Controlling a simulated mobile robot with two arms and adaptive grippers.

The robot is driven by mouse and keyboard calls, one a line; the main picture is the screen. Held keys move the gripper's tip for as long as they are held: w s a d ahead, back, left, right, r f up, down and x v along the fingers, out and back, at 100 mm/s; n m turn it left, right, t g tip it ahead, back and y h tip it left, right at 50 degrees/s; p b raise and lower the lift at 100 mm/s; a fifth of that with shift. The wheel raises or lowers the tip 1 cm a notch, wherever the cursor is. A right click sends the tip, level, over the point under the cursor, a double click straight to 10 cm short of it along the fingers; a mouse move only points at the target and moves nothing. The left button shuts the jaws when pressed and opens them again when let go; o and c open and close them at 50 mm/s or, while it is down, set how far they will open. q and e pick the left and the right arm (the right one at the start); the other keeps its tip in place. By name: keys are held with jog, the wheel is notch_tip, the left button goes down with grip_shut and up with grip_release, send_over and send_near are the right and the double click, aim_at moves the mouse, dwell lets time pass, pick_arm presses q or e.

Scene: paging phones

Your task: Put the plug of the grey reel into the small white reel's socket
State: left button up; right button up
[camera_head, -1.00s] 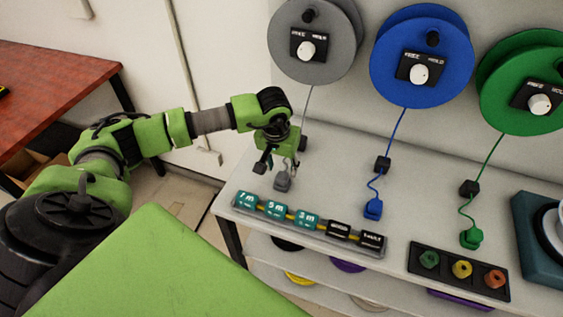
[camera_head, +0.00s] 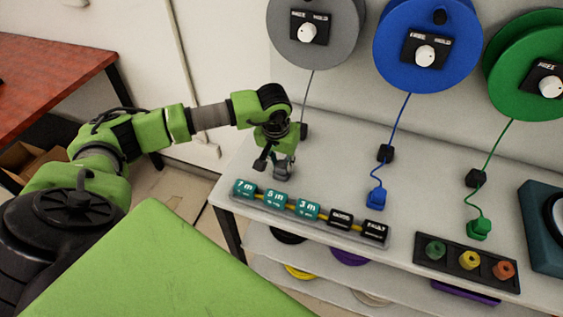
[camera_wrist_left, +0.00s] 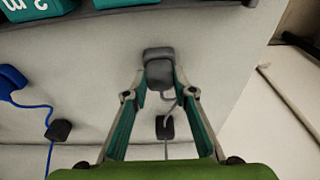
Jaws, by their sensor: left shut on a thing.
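The grey reel (camera_head: 313,45) hangs at the back left of the bench, with a thin cord running down from it. Its grey plug (camera_wrist_left: 159,70) is between the fingertips of my left gripper (camera_wrist_left: 160,84), which is shut on it. In the head view my left gripper (camera_head: 276,162) is low over the bench behind the dice row, and the plug (camera_head: 284,168) shows there partly hidden. The plug's cord runs back past a small black block (camera_wrist_left: 165,127). I cannot make out a small white reel or its socket for sure. My right gripper is out of view.
A blue reel (camera_head: 428,45) and a green reel (camera_head: 528,68) hang alongside, their plugs (camera_head: 376,198) (camera_head: 479,229) on the bench. A row of labelled blocks (camera_head: 308,209) and a black tray (camera_head: 428,258) with coloured knobs line the front. A teal box (camera_head: 540,226) stands at right.

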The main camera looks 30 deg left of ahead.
pick_arm(q)
jog(key=w+p+v, duration=0.2)
jog(key=p+v, duration=0.4)
jog(key=v, duration=0.5)
jog(key=w+a+r+p+v, duration=0.1)
jog(key=w+p+v, duration=0.1)
jog(key=p+v, duration=0.4)
jog(key=shift+w+v, duration=0.35)
jog(key=shift+v, duration=2.4)
jog(key=w+d+b, duration=0.2)
jog(key=w+d, duration=0.1)
jog(key=d, duration=0.7)
jog(key=w+d+b, duration=0.2)
jog(key=w+d, duration=0.2)
jog(key=d, duration=0.6)
jog(key=shift+d, duration=0.35)
